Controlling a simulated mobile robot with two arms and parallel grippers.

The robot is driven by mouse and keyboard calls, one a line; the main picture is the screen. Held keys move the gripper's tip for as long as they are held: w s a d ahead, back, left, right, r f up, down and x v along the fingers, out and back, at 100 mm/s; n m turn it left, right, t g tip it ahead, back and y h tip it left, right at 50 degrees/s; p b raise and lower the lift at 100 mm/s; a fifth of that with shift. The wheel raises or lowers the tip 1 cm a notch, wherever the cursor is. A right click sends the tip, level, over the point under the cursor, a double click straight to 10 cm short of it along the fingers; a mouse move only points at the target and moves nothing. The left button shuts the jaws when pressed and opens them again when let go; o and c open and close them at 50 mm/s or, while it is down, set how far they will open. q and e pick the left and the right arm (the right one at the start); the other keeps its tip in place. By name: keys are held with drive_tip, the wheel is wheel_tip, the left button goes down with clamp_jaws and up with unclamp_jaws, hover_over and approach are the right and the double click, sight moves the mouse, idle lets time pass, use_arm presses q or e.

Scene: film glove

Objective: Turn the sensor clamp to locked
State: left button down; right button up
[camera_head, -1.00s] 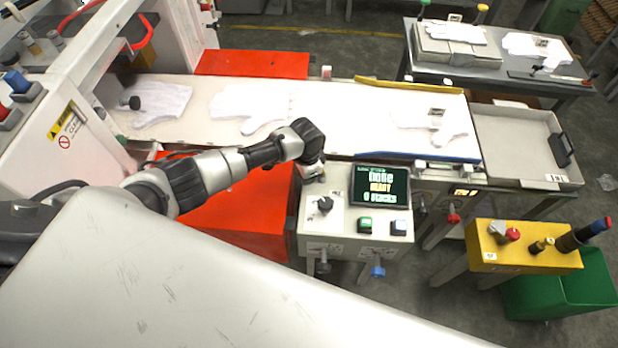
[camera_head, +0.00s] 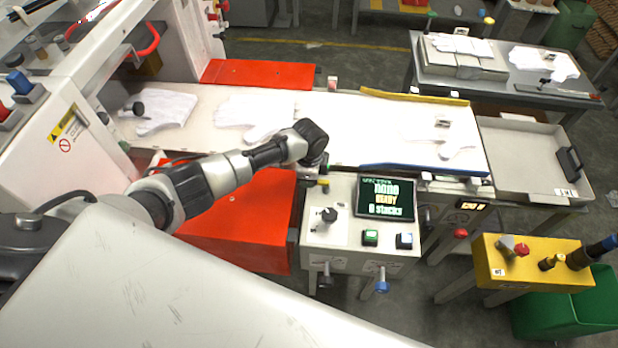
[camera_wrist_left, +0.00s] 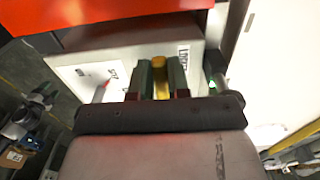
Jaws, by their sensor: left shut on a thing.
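The sensor clamp shows as a yellow lever (camera_wrist_left: 160,72) in the left wrist view, on a pale panel face. A label beginning "LOC" stands at its right, and another label, too blurred to read fully, at its left. My left gripper (camera_wrist_left: 161,80) is shut on the lever, one dark finger on each side. In the head view a small yellow part of the clamp (camera_head: 323,182) shows at the back left corner of the control console, beneath my left gripper (camera_head: 319,170). The clamp's base is mostly hidden. My right gripper is not in view.
The control console (camera_head: 340,240) carries a black knob (camera_head: 325,215), a screen (camera_head: 384,199), and green and white buttons. Behind it runs a conveyor (camera_head: 345,120) with white gloves. A red cover (camera_head: 240,215) lies left of the console. A yellow stand (camera_head: 520,265) is at right.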

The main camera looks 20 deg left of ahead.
use_arm(q)
drive_tip(key=c, duration=1.1)
unclamp_jaws()
wheel_tip(320, 180, up, 11)
drive_tip(key=shift+f+b, duration=0.1)
drive_tip(key=shift+b, duration=0.2)
drive_tip(key=shift+d, duration=0.1)
